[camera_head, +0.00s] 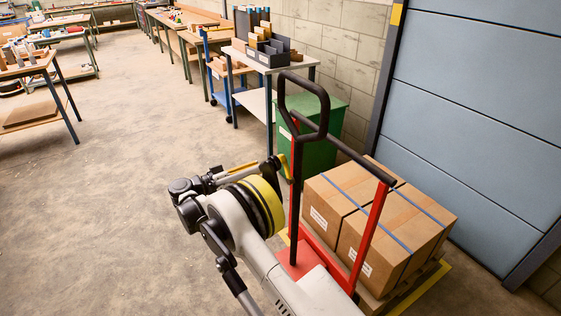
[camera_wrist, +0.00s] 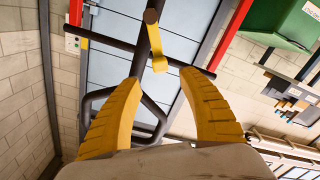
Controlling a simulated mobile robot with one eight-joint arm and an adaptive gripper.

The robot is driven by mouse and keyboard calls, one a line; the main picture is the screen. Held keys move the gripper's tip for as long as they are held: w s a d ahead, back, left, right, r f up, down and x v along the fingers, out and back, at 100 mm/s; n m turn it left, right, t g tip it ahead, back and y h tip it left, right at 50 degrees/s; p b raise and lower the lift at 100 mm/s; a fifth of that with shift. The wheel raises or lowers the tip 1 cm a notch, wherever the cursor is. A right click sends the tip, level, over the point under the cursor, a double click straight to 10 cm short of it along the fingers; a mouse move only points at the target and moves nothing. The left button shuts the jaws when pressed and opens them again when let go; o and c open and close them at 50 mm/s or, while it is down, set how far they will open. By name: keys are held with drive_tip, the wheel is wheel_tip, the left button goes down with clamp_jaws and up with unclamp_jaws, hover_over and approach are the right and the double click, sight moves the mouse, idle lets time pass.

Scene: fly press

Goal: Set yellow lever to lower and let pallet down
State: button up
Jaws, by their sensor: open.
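The yellow lever (camera_wrist: 156,42) hangs from a dark round pivot on the pallet truck's black handle, its free end bent. In the head view the lever (camera_head: 284,167) shows small beside the handle shaft. My gripper (camera_wrist: 160,76) is open, its two yellow fingers spread on either side below the lever's bent end. The lever appears apart from both fingers. In the head view my gripper (camera_head: 262,164) is left of the handle. The pallet truck (camera_head: 372,228) is red with a black loop handle (camera_head: 324,112). Strapped cartons (camera_head: 392,222) rest on the pallet (camera_head: 424,284), mostly hidden beneath them.
A green cabinet (camera_head: 322,138) and a grey table (camera_head: 262,62) with bins stand behind the truck. A blue panelled door (camera_head: 475,110) is to the right.

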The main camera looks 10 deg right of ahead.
sight(278, 159)
drive_tip(key=b+x, duration=0.2)
drive_tip(key=x, duration=0.6)
drive_tip(key=shift+w+d+b, duration=0.1)
drive_tip(key=shift+d+b, duration=0.2)
drive_tip(key=shift+d, duration=0.05)
drive_tip(key=shift+c, duration=0.2)
drive_tip(key=shift+a, duration=0.1)
clamp_jaws()
